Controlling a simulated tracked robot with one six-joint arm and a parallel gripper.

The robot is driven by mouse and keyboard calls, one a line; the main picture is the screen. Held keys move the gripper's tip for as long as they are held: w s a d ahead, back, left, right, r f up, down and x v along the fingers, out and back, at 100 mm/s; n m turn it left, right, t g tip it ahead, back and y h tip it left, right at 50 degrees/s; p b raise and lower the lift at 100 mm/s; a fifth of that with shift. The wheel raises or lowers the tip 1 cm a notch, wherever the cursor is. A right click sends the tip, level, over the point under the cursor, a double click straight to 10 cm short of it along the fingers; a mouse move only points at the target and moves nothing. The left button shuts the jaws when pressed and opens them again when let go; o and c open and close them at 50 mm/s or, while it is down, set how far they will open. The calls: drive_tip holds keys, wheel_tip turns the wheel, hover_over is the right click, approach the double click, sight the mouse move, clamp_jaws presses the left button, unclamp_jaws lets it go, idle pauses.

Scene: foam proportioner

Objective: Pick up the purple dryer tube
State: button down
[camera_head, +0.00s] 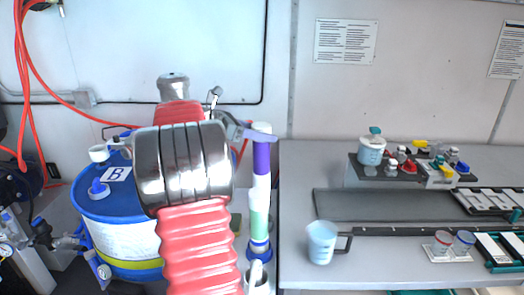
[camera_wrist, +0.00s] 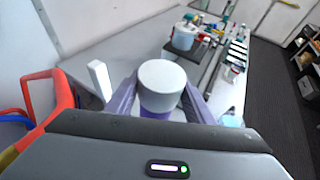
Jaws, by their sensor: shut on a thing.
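The purple dryer tube (camera_head: 261,157) stands upright in the head view, right of my arm, with a white top. Below its purple part are white and pale green sections and a blue fitting (camera_head: 259,249). In the wrist view its white round cap (camera_wrist: 160,76) shows between my fingers, with a little purple below. My gripper (camera_head: 256,134) is at the tube's upper end, its fingers on both sides, shut on it. My gripper's body hides the lower tube in the wrist view. Whether the tube is still seated on its base I cannot tell.
A blue drum (camera_head: 118,215) marked B stands left, partly behind my arm. Right is a grey bench (camera_head: 295,190) with a pale jug (camera_head: 321,243), a white pot (camera_head: 371,152) and small fittings. A red hose (camera_head: 50,80) hangs at the left wall.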

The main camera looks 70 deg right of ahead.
drive_tip(key=shift+r, duration=1.25)
